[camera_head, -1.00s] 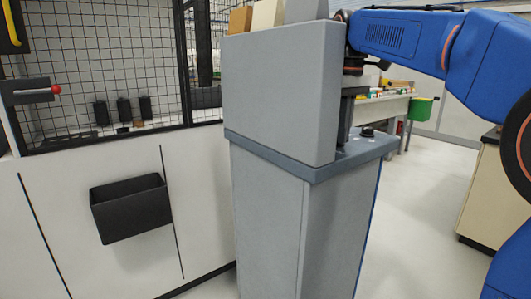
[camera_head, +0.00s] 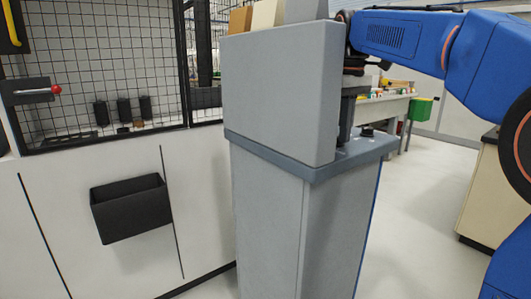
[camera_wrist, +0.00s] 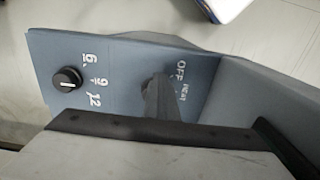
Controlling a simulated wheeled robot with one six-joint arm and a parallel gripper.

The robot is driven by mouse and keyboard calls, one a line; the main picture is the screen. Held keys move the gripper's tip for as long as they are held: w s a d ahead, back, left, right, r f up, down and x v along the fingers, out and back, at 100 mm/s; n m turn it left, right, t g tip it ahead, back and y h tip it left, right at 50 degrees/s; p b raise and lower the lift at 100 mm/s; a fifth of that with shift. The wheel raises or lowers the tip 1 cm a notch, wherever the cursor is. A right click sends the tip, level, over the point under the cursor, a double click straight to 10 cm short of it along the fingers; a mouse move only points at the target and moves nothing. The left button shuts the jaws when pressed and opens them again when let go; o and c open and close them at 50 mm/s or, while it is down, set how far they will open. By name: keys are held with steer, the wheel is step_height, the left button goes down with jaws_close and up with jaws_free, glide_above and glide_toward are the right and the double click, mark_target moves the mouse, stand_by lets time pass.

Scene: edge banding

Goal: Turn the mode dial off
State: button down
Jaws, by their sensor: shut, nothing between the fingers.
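In the wrist view a blue-grey control panel (camera_wrist: 120,62) carries white lettering, including "OFF" and "HEAT". The mode dial by that lettering cannot be told apart from the dark shape over it. My gripper (camera_wrist: 160,95) shows there as that dark shape, shut and pointing down at the panel beside "OFF". Whether it touches the dial is unclear. In the head view my gripper (camera_head: 345,138) hangs down to the panel top (camera_head: 378,147), partly hidden behind the grey housing.
A black knob (camera_wrist: 68,80) with a white line sits left of the numbers 6, 9 and 12. The tall grey housing (camera_head: 278,95) stands right beside my gripper. A black bin (camera_head: 131,208) hangs on the white cabinet. Open floor (camera_head: 415,215) lies to the right.

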steer(key=shift+w+d, duration=0.7)
steer(key=shift+d, duration=0.1)
stand_by(0.5)
steer(key=shift+s+d, duration=0.15)
steer(key=shift+d, duration=0.15)
step_height(320, 180, up, 6)
stand_by(0.7)
steer(key=shift+s+a+f, duration=0.2)
steer(key=shift+a+f, duration=0.15)
steer(key=shift+f, duration=0.65)
steer(key=shift+s+a+f, duration=0.2)
steer(key=shift+a+f, duration=0.2)
steer(key=shift+f, duration=0.6)
steer(key=shift+s+a+f, duration=0.2)
steer(key=shift+a+f, duration=0.15)
steer(key=shift+f, duration=0.65)
steer(key=shift+w, duration=0.1)
